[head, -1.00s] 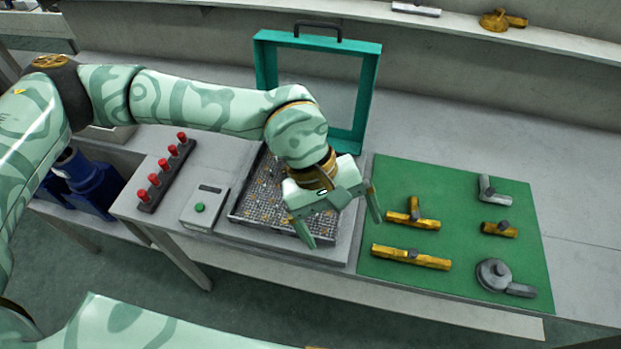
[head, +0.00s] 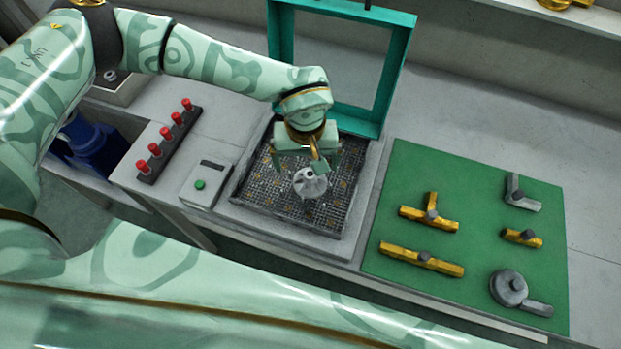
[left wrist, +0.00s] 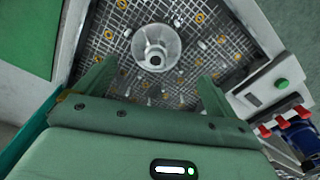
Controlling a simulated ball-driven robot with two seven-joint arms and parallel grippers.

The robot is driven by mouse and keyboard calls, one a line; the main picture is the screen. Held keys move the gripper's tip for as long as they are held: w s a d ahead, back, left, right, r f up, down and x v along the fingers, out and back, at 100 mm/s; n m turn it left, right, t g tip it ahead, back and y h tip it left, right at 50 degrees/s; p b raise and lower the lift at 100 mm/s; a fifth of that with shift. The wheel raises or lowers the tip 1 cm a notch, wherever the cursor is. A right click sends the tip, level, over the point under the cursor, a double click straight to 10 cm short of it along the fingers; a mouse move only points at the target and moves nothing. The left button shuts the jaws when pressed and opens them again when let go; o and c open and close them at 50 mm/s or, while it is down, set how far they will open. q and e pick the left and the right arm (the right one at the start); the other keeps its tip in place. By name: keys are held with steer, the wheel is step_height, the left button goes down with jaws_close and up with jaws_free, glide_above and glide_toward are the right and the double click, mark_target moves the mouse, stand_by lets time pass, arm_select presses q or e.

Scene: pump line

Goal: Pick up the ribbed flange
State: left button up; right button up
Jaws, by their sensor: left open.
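The ribbed flange (head: 310,184) is a pale grey round part with a raised hub. It lies on the wire mesh of the tray (head: 240,190), among small orange and grey bits. My left gripper (head: 303,164) is open and empty above the mesh, at the back side of the flange. My right gripper is not in view.
A teal frame lid (head: 398,75) stands upright behind the tray. A green mat (head: 470,218) with yellow and grey fittings lies to the right. A button box (head: 205,184) and a rack of red-topped pegs (head: 168,147) stand to the left.

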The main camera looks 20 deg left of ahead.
mark_target(310, 174)
arm_select(q)
steer(key=f, duration=0.3)
steer(key=d+f+b, duration=0.1)
steer(key=f, duration=0.1)
steer(key=shift+s+f, duration=0.15)
steer(key=shift+s, duration=0.05)
steer(key=shift+c, duration=1.3)
steer(key=c, duration=0.9)
